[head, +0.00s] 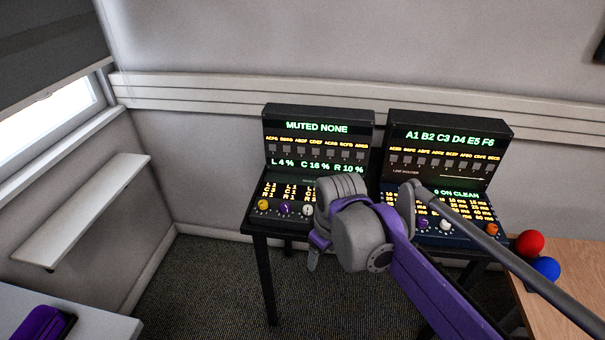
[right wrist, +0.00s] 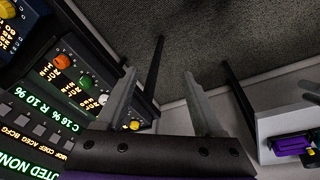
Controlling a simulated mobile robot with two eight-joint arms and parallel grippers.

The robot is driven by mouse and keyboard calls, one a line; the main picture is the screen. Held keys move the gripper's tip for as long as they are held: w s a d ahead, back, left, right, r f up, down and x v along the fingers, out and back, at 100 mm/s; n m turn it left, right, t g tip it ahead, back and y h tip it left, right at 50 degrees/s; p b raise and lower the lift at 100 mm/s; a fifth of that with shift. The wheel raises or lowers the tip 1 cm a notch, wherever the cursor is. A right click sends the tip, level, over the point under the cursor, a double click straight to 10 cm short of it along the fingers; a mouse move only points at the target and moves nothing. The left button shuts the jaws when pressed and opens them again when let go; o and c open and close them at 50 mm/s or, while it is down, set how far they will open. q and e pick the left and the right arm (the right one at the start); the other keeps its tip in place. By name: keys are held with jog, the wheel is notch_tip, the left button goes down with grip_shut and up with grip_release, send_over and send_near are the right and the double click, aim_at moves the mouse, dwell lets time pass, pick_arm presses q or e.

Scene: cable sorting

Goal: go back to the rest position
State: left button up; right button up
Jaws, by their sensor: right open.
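My right gripper (head: 312,262) is in front of the left console, near its lower front edge. Its purple and grey arm comes in from the lower right and hides part of both consoles. In the right wrist view the two grey fingers (right wrist: 162,100) are spread apart with nothing between them. The left console (head: 320,112) has a lit screen reading "MUTED NONE" and a row of knobs; it also shows in the right wrist view (right wrist: 40,105). My left gripper cannot be made out.
A right console (head: 450,122) stands close beside the left one. A red ball (head: 529,243) and a blue ball (head: 544,269) are by a wooden table (head: 570,262). A purple and black object (head: 42,323) lies on a white table (head: 108,325). A shelf (head: 85,210) is at left.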

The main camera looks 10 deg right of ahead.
jog(key=shift+s, duration=0.1)
jog(key=s+d+f+m+t, duration=0.1)
jog(key=s+d+f+m, duration=0.2)
jog(key=s, duration=0.5)
jog(key=s+d+f+m+t, duration=0.2)
jog(key=s+d+f+m, duration=0.2)
jog(key=s+f, duration=0.2)
jog(key=shift+s+m+h, duration=0.3)
jog(key=shift+s, duration=0.85)
jog(key=shift+w+r, duration=0.1)
jog(key=shift+r, duration=0.05)
